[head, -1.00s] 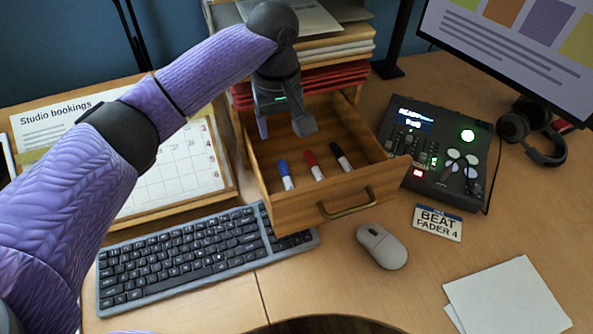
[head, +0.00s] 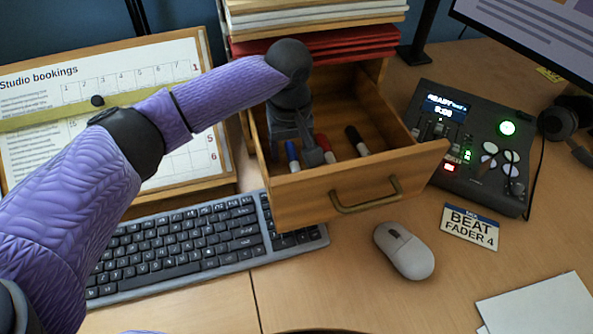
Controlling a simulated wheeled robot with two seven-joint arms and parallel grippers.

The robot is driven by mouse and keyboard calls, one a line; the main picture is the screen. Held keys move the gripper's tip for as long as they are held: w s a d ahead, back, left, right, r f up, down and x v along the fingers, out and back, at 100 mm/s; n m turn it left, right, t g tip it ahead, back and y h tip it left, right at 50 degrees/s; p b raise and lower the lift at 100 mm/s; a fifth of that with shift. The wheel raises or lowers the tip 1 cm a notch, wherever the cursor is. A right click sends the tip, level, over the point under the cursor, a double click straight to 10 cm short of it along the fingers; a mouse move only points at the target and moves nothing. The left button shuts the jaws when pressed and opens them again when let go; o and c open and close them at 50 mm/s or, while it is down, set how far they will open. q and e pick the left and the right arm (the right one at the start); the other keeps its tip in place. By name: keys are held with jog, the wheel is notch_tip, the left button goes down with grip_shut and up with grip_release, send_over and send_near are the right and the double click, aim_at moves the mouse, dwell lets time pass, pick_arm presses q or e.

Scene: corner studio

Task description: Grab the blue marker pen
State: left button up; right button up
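The blue marker pen (head: 292,154) lies in the open wooden drawer (head: 300,205), at the front left. My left gripper (head: 292,158) reaches down into the drawer from above. It is open, with one finger on each side of the blue marker; I cannot tell whether either touches it. The right finger stands between the blue marker and the red marker (head: 325,147) and partly overlaps the red one in the picture. A black marker (head: 357,140) lies further right in the drawer. My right gripper is not in view.
Red folders (head: 340,42) and papers are stacked above the drawer. A calendar board (head: 110,90) stands left, a keyboard (head: 190,240) in front. A mixer (head: 470,145), mouse (head: 404,250) and name plate (head: 470,226) are to the right. Bare desk lies around the mouse.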

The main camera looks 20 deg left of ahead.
pick_arm(q)
grip_shut()
jog(key=shift+r, duration=0.1)
